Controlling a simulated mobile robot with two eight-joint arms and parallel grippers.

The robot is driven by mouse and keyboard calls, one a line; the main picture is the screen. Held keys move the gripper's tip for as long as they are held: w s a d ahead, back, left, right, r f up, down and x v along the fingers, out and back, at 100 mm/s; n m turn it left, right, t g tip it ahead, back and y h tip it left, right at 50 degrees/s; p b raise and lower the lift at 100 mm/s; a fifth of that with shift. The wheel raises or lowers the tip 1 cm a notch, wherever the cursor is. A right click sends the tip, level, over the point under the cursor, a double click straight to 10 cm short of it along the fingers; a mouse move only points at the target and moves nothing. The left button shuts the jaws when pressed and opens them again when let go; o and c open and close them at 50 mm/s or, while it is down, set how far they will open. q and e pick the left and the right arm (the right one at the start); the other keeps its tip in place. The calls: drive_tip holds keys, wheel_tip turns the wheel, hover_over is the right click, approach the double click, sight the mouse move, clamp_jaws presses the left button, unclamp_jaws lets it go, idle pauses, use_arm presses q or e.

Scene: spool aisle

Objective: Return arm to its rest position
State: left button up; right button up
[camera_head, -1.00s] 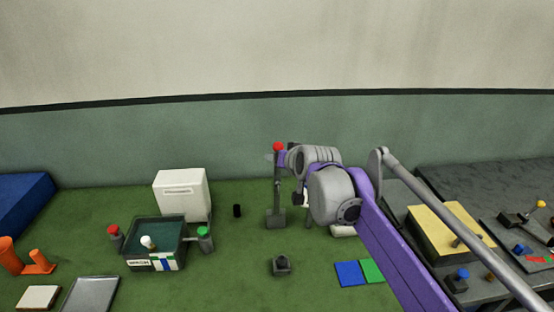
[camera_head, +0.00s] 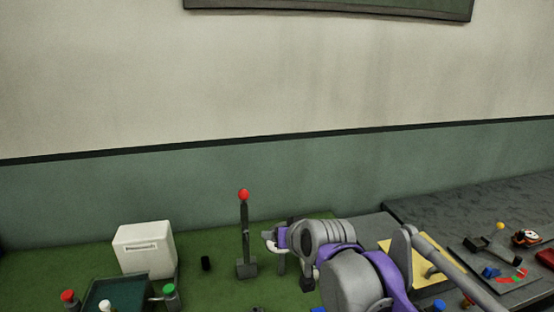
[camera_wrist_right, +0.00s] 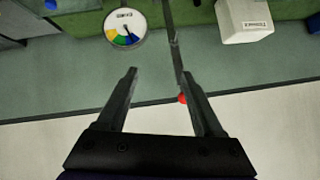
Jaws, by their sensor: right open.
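My right arm reaches in from the lower right of the head view. Its gripper (camera_head: 268,236) is just right of the dark upright post (camera_head: 245,232) with a red ball (camera_head: 243,195) on top. In the wrist view the gripper (camera_wrist_right: 160,74) is open, with nothing between its two dark fingers. The red ball (camera_wrist_right: 183,98) shows beside the right finger, partly hidden by it. I cannot tell whether they touch. My left gripper is not in view.
A white box (camera_head: 145,248) stands on the green bench left of the post. A dark green tray (camera_head: 112,292) is in front of it. The wrist view shows a round dial with coloured sectors (camera_wrist_right: 125,27). A yellow panel (camera_head: 425,270) and small parts lie right.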

drive_tip(key=s+d+f+m+g+h, duration=0.1)
drive_tip(key=s+d+f+g+h, duration=0.1)
drive_tip(key=s+d+f, duration=0.7)
drive_tip(key=s+d+f+m+g+h, duration=0.1)
drive_tip(key=s+d+f+h, duration=0.1)
drive_tip(key=s+d+f, duration=0.8)
drive_tip(key=s+f, duration=0.3)
drive_tip(key=s, duration=0.4)
drive_tip(key=shift+d+f+g, duration=0.25)
drive_tip(key=shift+f+g, duration=0.1)
drive_tip(key=shift+g, duration=0.05)
